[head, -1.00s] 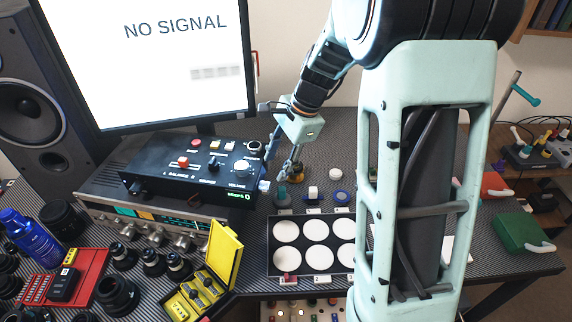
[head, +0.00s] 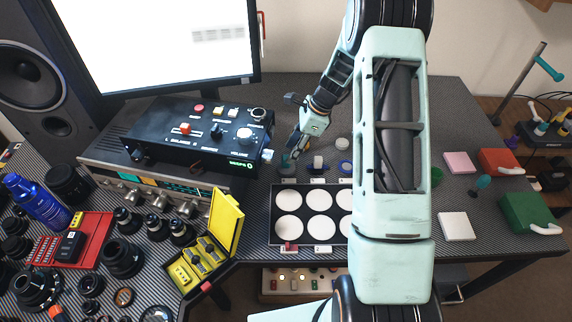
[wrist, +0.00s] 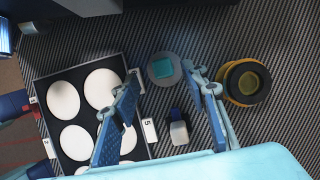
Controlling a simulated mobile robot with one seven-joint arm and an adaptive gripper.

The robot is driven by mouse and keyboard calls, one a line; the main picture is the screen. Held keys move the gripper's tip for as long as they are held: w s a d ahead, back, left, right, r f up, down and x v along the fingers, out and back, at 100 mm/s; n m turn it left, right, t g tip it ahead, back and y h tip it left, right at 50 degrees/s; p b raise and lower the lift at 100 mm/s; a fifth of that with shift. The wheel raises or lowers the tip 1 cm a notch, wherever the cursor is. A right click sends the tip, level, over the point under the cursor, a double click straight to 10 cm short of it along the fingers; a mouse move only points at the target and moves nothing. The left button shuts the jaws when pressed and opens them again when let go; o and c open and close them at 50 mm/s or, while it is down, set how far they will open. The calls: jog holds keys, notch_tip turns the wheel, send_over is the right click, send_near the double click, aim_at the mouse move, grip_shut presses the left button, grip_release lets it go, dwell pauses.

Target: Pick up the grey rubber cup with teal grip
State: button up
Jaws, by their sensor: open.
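The grey rubber cup with teal grip (wrist: 163,68) stands on the dark striped bench top in the wrist view. It shows as a round grey disc with a square teal grip on top. In the head view the cup (head: 287,164) is small and close under my fingers. My gripper (wrist: 164,80) is open and empty, its two fingers seen to the left and right of the cup. The fingers look above it, and I cannot tell the height gap. In the head view my gripper (head: 296,152) points down by the cup.
A yellow-and-black ring (wrist: 245,83) stands just right of the cup in the wrist view. A white-and-dark-blue piece (wrist: 178,130) sits below. A black tray (head: 304,213) of white discs lies in front. A black control box (head: 200,140) stands left, and a blue ring (head: 344,168) right.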

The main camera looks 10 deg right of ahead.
aim_at(286, 157)
jog(key=shift+w+p+x, duration=0.2)
jog(key=shift+p+x, duration=0.25)
jog(key=shift+x, duration=2.2)
jog(key=shift+d, duration=0.1)
jog(key=shift+c, duration=0.5)
grip_shut()
